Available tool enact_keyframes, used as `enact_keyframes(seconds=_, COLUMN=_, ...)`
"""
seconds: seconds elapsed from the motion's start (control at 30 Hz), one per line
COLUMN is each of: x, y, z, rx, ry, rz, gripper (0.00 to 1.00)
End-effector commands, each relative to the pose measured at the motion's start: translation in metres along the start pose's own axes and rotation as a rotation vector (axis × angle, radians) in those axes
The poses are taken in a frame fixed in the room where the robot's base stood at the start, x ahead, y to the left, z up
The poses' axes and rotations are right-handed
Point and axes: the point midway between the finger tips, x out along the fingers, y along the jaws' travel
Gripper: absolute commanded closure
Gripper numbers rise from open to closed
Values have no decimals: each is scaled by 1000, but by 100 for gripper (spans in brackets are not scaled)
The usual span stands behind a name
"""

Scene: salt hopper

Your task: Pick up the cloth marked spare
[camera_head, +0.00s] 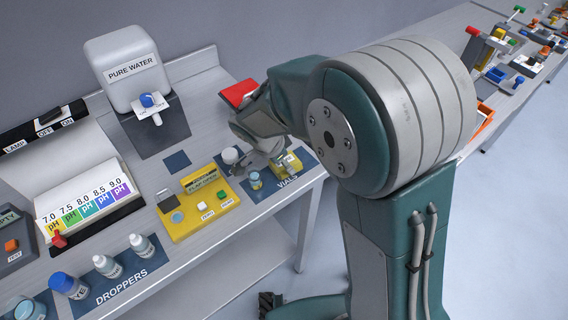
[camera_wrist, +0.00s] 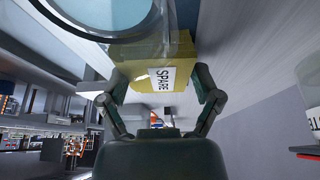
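The yellow cloth marked SPARE (camera_wrist: 150,72) is a folded block with a white label. In the wrist view it lies just ahead of my gripper (camera_wrist: 158,88), between the lines of its two widely spread fingers. The fingertips are close to its sides; whether they touch it is unclear. In the head view the yellow cloth (camera_head: 291,163) is on the dark VIALS mat, partly hidden by my gripper (camera_head: 272,160), which is low beside it. My gripper looks open.
A clear round vessel (camera_wrist: 95,15) looms close in the wrist view. A small vial (camera_head: 256,180) stands on the VIALS mat (camera_head: 262,193), by a yellow device (camera_head: 190,222). Dropper bottles (camera_head: 143,246) stand at front left; a PURE WATER tank (camera_head: 125,68) stands behind.

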Motion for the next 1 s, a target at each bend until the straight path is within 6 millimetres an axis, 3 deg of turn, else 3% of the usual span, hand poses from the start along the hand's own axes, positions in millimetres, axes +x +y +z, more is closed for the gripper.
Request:
enact_keyframes(seconds=0.1, x=0, y=0, z=0, rx=0, ry=0, rz=0, gripper=50)
enact_keyframes(seconds=0.57, x=-6, y=-1, z=-1, rx=0, ry=2, rz=1, gripper=51)
enact_keyframes(seconds=0.77, x=-32, y=-1, z=-12, rx=2, ry=1, rz=-3, gripper=51)
enact_keyframes(seconds=1.0, x=-88, y=32, z=-5, rx=-1, ry=1, rz=-7, gripper=51)
